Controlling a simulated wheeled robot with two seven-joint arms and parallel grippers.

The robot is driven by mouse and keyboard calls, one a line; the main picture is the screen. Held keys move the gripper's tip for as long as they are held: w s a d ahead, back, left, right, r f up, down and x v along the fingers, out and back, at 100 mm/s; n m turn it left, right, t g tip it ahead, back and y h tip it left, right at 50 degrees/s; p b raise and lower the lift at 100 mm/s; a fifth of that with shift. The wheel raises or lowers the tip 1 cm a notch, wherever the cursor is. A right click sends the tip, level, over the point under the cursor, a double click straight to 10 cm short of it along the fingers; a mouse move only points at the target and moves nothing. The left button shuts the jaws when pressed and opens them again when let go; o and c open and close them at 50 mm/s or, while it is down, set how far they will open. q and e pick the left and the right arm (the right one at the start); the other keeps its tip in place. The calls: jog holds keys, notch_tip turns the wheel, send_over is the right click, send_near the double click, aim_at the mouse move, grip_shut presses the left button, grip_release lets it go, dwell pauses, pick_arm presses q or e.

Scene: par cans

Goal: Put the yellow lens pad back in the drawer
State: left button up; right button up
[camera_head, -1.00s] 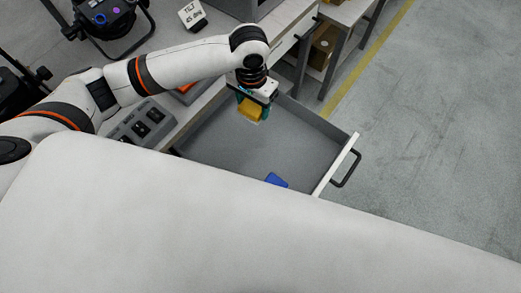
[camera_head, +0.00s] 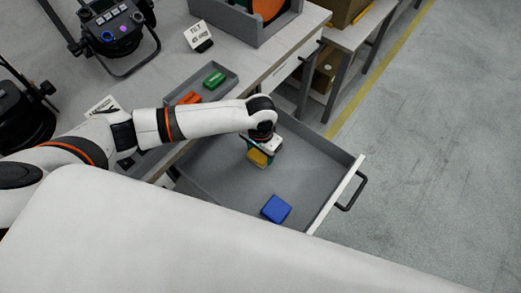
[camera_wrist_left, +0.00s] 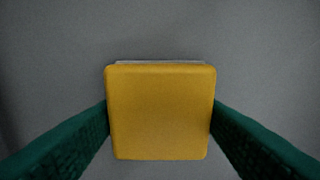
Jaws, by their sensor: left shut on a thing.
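The yellow lens pad (camera_head: 258,158) is between the fingers of my left gripper (camera_head: 262,155), inside the outline of the open grey drawer (camera_head: 215,188). In the left wrist view the square yellow pad (camera_wrist_left: 160,112) has a green finger against each side, with plain grey drawer floor behind it. My left gripper (camera_wrist_left: 160,125) is shut on the pad. I cannot tell whether the pad touches the floor. A blue pad (camera_head: 276,209) lies in the drawer nearer the front. My right gripper is not in view.
The drawer's white front with a black handle (camera_head: 352,192) stands at the right. On the table, a grey tray (camera_head: 228,84) holds a red and a green item, beside a TILT sign (camera_head: 198,36). My own white body covers the lower picture.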

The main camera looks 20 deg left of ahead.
pick_arm(q)
jog(key=o, duration=0.9)
notch_tip(320, 180, up, 12)
jog(key=shift+r+p, duration=0.1)
jog(key=shift+p, duration=0.3)
